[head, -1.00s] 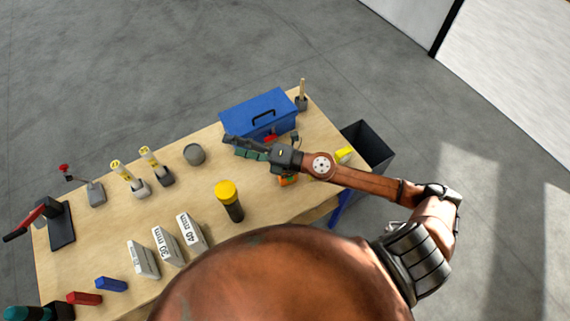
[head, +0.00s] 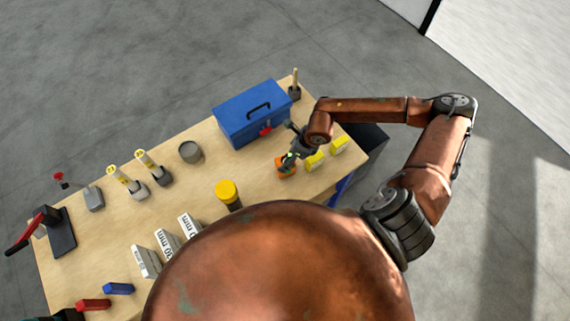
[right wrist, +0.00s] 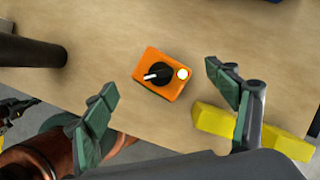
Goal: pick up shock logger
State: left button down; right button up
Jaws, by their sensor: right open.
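The shock logger looks to be the small orange box (right wrist: 161,74) with a black dial and a round white button, lying on the wooden table in the right wrist view. In the head view the orange box (head: 286,167) is partly covered by my right gripper (head: 290,158). In the right wrist view my right gripper (right wrist: 160,100) is open and empty, its green-padded fingers on either side of the box and apart from it.
Two yellow blocks (head: 314,161) lie right of the orange box. A blue toolbox (head: 252,113) stands behind, and a dark cylinder with a yellow cap (head: 227,192) stands to the left. A dark bin (head: 369,142) is beyond the table's right end. Bare wooden table (head: 205,187) lies left of the cylinder.

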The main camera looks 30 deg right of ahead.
aim_at(286, 158)
jog(key=shift+p+x, duration=0.3)
jog(key=shift+x, duration=1.2)
jog(key=shift+a, duration=0.1)
jog(key=shift+c, duration=0.2)
jog(key=shift+s, duration=0.1)
grip_shut()
